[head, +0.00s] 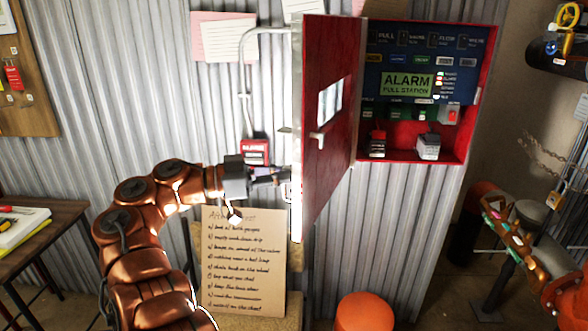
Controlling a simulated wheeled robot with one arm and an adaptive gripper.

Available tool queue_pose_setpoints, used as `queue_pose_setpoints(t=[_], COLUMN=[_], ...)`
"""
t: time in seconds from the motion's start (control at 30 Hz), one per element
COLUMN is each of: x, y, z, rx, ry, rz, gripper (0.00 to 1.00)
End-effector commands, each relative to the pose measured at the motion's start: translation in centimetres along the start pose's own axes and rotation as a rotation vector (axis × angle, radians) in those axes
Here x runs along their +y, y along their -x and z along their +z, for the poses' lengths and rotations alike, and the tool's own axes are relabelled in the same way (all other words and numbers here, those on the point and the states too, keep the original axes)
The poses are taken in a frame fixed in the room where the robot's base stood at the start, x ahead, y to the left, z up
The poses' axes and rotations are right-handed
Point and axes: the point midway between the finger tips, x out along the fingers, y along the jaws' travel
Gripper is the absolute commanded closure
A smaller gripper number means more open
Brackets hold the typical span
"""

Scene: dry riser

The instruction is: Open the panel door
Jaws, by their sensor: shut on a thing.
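The red panel door (332,165) stands swung wide open to the left of its red cabinet (487,75). Its inner face shows a small white latch (320,136) and a pale label. Inside the cabinet are a blue control panel (455,53) with a green "ALARM PULL STATION" sign (407,84) and two small items on the bottom. My gripper (284,176) is at the door's free left edge, reaching from the left, and is shut on the door. The outer face of the door and the exact grip are hidden.
A red alarm box (255,152) with a conduit sits on the corrugated wall just above my gripper. A cardboard notice (245,262) stands below. A table (40,246) is at left; a pipe with valves (560,50) is at right.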

Motion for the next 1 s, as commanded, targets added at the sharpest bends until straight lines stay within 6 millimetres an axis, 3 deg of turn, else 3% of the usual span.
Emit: queue_pose_setpoints(t=[0.53,0.57,0.63,1.0], x=[0.09,0.07,0.06,0.01], y=[0.36,0.36,0.32,0.19], z=[0.69,0.73,0.72,0.31], rx=[-0.005,-0.006,-0.005,-0.004], ry=[0.01,0.01,0.01,0.007], rz=[0.005,0.005,0.005,0.006], gripper=[1.0,0.89,0.82,0.81])
